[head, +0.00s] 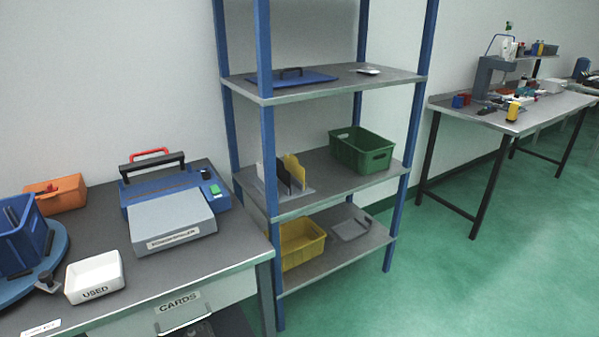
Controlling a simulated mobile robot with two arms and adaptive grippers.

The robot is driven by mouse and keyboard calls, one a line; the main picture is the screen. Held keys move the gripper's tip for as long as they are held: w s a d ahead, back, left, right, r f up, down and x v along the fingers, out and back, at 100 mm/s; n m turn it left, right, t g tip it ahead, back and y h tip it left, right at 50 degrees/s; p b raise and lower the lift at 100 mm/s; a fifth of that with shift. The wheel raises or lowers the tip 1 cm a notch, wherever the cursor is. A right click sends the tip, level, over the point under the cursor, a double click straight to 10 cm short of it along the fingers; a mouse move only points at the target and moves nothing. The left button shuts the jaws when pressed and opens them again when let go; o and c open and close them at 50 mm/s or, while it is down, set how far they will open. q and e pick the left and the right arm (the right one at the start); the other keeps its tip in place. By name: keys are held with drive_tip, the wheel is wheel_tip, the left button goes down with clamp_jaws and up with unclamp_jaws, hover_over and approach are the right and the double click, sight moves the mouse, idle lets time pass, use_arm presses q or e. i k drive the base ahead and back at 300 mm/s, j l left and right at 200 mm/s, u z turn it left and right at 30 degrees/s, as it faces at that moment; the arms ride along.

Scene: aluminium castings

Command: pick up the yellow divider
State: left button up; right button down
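In the head view, the yellow divider (295,170) stands upright on the middle shelf (330,190) of the blue-framed rack. It is in a small row of upright dividers, beside a dark divider (283,178) and a whitish one (259,172). A grey base shows under them. The dark divider stands to its left, partly in front of it. Neither of my grippers is in view.
A green crate (362,150) stands right of the dividers on the same shelf. A yellow crate (300,243) is on the shelf below. The rack's blue front post (266,130) stands close to the dividers. A workbench (150,275) is at left; green floor (440,270) is clear at right.

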sight(291, 162)
drive_tip(key=i+l, duration=0.25)
drive_tip(key=i+l+u, duration=0.15)
drive_tip(key=l, duration=0.3)
drive_tip(key=i+l, duration=0.35)
drive_tip(key=i+l+u, duration=0.1)
drive_tip(key=i+l, duration=0.15)
drive_tip(key=l, duration=0.15)
drive_tip(key=i+l, duration=0.2)
drive_tip(key=l, duration=0.2)
drive_tip(key=u, duration=0.05)
